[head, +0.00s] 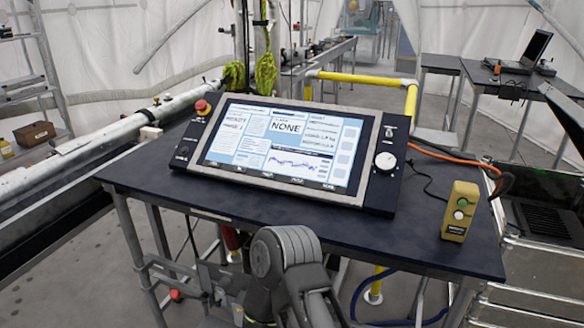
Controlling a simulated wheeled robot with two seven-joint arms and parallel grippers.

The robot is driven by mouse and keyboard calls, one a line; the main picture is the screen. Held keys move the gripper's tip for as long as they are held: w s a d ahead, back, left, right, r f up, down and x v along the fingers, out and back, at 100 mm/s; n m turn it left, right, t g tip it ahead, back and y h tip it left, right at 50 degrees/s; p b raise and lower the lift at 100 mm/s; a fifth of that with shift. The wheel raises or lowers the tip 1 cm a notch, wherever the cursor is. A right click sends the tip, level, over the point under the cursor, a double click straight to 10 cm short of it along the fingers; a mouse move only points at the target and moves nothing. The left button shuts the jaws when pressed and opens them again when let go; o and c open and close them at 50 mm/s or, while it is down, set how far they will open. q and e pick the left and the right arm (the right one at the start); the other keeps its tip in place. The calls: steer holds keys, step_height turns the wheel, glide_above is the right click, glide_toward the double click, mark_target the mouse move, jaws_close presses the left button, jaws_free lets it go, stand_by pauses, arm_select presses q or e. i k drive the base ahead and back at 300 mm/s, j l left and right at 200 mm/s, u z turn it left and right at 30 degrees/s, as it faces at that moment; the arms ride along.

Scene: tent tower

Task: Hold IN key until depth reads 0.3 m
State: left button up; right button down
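A yellow hand-held control box (459,222) stands upright at the right end of the dark table. A large tilted display (285,145) on a console shows "NONE" in big letters, several text panels and a purple graph. Its smaller text is too small to read, so I cannot tell a depth value. Neither of my grippers is in view, and nothing touches the box.
The dark table (420,240) is clear in front of the console. The console carries a red knob (202,106) and a white dial (386,162). A black cable and an orange hose (440,156) lie behind the box. A yellow rail (370,78) stands behind the table.

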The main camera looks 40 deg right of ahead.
mark_target(243, 170)
steer(key=l+z, duration=0.2)
steer(key=z, duration=0.15)
steer(key=l+z, duration=0.15)
steer(key=z, duration=0.2)
steer(key=i+l+z, duration=0.1)
steer(key=z, duration=0.25)
steer(key=i+j, duration=0.15)
steer(key=j, duration=0.25)
